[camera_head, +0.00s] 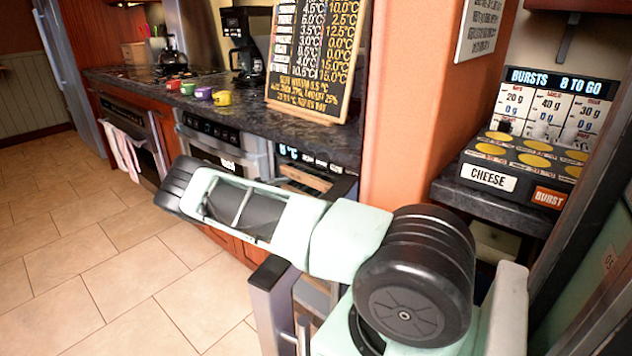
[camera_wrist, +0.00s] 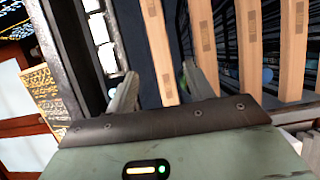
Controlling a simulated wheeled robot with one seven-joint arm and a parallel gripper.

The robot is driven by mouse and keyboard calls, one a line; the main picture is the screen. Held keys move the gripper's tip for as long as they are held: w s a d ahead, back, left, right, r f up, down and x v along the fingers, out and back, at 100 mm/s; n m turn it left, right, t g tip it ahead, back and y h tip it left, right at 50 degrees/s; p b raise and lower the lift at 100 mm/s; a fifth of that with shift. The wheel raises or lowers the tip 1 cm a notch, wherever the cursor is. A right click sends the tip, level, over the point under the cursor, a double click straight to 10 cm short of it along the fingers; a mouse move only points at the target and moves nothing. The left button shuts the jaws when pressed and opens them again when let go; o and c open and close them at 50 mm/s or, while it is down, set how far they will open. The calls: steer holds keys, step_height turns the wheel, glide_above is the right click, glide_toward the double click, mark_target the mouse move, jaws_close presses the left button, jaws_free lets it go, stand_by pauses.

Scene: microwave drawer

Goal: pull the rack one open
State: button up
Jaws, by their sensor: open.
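Several pale wooden rack fronts (camera_wrist: 160,50) show as upright bars in the wrist view, because my wrist is turned. In the head view, wooden racks (camera_head: 305,178) sit in a cooler under the counter, below a lit temperature display. I cannot tell by any label which one is rack one. My gripper (camera_wrist: 160,80) is open in the wrist view, with one finger on each side of the leftmost wooden front. Contact with the wood cannot be made out. In the head view my arm hides the gripper and much of the cooler.
The cooler's door (camera_head: 272,305) seems to stand open at the front, near my arm. The dark countertop (camera_head: 290,138) above holds a menu board (camera_head: 315,55) and colored cups (camera_head: 204,93). A black box (camera_head: 520,165) is at right. The tiled floor (camera_head: 90,250) at left is clear.

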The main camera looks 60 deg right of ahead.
mark_target(311, 183)
steer(key=p+x, duration=0.1)
steer(key=x, duration=1.2)
steer(key=shift+s+d+p, duration=0.15)
steer(key=shift+d+p, duration=0.05)
steer(key=shift+p, duration=0.2)
